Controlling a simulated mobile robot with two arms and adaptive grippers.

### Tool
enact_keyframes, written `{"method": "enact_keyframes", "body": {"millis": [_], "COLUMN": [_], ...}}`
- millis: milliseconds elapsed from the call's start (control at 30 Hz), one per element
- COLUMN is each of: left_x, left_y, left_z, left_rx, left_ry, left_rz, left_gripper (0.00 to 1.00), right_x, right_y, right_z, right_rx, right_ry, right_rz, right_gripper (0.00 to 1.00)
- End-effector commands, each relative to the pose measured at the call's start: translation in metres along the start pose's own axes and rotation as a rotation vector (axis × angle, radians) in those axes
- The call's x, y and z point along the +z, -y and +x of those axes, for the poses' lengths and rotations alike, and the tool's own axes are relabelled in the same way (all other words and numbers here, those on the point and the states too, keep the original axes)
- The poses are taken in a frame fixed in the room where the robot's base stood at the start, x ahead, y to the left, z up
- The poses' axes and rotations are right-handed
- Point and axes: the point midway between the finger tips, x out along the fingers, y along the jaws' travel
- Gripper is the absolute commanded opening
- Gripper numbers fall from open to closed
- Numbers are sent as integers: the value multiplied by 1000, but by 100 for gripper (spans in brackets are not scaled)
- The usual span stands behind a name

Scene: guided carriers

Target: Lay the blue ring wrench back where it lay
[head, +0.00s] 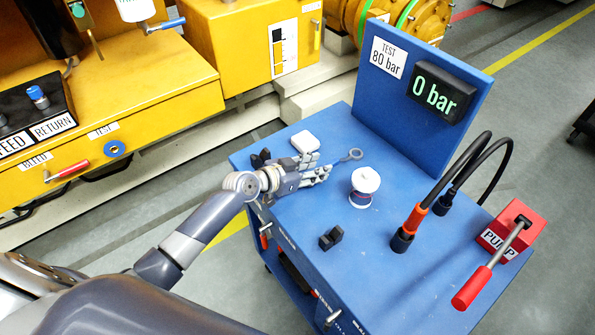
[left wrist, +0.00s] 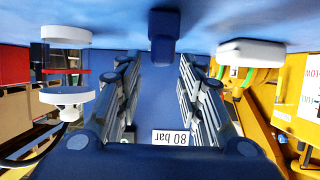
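The ring wrench (head: 342,159) looks grey-blue in the head view. Its ring end points to the back right, just past the fingertips of my left gripper (head: 322,171). My fingers hide its other end. In the left wrist view my left gripper (left wrist: 158,95) has its two fingers wide apart. A dark blue bar-like part (left wrist: 163,35), which seems to be the wrench, shows close to the blue surface between them, with no finger touching it. My right gripper is not in view.
The blue cart top (head: 290,215) carries a white cylinder (head: 365,180), a white block (head: 305,141), small black blocks (head: 330,237), black hoses (head: 450,175) and a red pump (head: 507,232). An upright panel with a display (head: 443,92) stands behind. The front middle is mostly clear.

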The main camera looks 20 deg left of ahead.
Motion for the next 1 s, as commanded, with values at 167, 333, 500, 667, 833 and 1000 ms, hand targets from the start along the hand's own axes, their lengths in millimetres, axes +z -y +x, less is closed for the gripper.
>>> {"method": "enact_keyframes", "body": {"millis": [167,333,500,667,833,1000], "left_x": [2,2,1,0,0,0], "left_y": [0,0,0,-1,-1,-1], "left_z": [-30,-54,-69,-74,-74,-74], "left_rx": [0,1,1,1,1,1], "left_ry": [1,1,1,0,-1,0], "left_rz": [3,3,1,0,-1,-1], "left_gripper": [35,35,35,35,35,35], "right_x": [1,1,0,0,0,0], "right_y": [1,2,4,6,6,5], "right_z": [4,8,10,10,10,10], "right_rx": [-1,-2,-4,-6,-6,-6], "right_ry": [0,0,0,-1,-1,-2], "right_rz": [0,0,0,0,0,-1], "right_gripper": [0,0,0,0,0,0]}}
